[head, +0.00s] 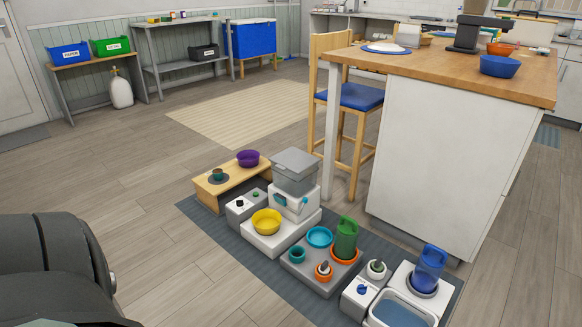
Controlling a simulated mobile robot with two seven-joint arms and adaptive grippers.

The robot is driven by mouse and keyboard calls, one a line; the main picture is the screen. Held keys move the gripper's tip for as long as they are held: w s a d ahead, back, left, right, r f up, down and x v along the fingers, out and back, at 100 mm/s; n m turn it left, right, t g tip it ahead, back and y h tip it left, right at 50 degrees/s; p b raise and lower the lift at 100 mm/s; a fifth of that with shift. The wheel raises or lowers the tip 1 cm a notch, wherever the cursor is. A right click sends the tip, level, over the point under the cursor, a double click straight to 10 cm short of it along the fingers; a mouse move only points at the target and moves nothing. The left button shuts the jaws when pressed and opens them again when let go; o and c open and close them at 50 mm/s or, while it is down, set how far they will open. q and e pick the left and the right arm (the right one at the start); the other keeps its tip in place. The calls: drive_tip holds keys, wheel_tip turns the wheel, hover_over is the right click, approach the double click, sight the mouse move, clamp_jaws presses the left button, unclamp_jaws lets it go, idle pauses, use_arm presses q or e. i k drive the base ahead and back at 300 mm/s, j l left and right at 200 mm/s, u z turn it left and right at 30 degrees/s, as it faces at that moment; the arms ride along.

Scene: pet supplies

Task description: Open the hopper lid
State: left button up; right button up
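The hopper (292,183) is a grey box on top of a white feeder body (296,205) with a teal part on its front. Its grey lid (296,160) lies over the top and looks shut. The feeder stands on a white base (268,240), with a yellow bowl (266,221) in front of it. A dark part of my own arm fills the lower left of the head view. Neither of my grippers shows.
A wooden stand (212,187) with a purple bowl (248,158) is left of the feeder. A grey tray with a green jug (345,240) and a blue jug (429,269) are to the right. A counter (440,150) and blue stool (350,96) stand behind. Left floor is clear.

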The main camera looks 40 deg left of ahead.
sight(297, 161)
drive_tip(key=j+z, duration=0.15)
drive_tip(key=j, duration=0.4)
drive_tip(key=k+j+z, duration=0.15)
drive_tip(key=j, duration=0.4)
drive_tip(key=k+j+z, duration=0.1)
drive_tip(key=j, duration=1)
